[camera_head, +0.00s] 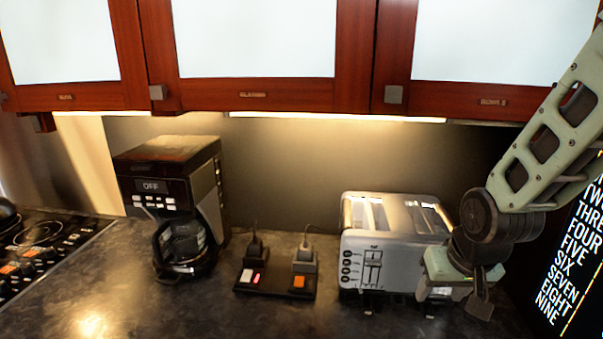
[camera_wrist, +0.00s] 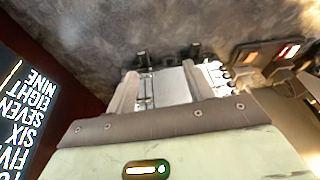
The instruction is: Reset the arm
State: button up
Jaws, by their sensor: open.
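My arm reaches down from the upper right in the head view. My gripper (camera_head: 452,301) hangs at the right front of the silver toaster (camera_head: 385,262), overlapping its right part in the picture. I cannot tell whether it touches the toaster. In the wrist view my gripper (camera_wrist: 162,88) shows two fingers spread apart, with part of the toaster (camera_wrist: 172,85) visible between and beyond them. The jaws are open and I see nothing held in them.
A coffee maker (camera_head: 180,185) reading OFF stands on the left of the dark counter (camera_head: 115,300). A power strip (camera_head: 272,288) with two plugs lies mid-counter. A stove (camera_head: 40,245) is far left, a dark lettered panel (camera_head: 570,270) far right. Cabinets (camera_head: 255,95) hang above.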

jog(key=s+a+r+n+g+b, duration=0.1)
jog(key=s+a+n+g, duration=0.1)
jog(key=s+a+n, duration=0.2)
jog(key=s+a+r+n+g+b, duration=0.1)
jog(key=s+a+n+b, duration=0.1)
jog(key=s+a+n, duration=0.3)
jog(key=s+a, duration=0.4)
jog(key=s, duration=0.5)
jog(key=shift+s+a+g+y, duration=0.15)
jog(key=shift+a+g+y, duration=0.15)
jog(key=shift+a+g, duration=0.1)
dwell(0.6)
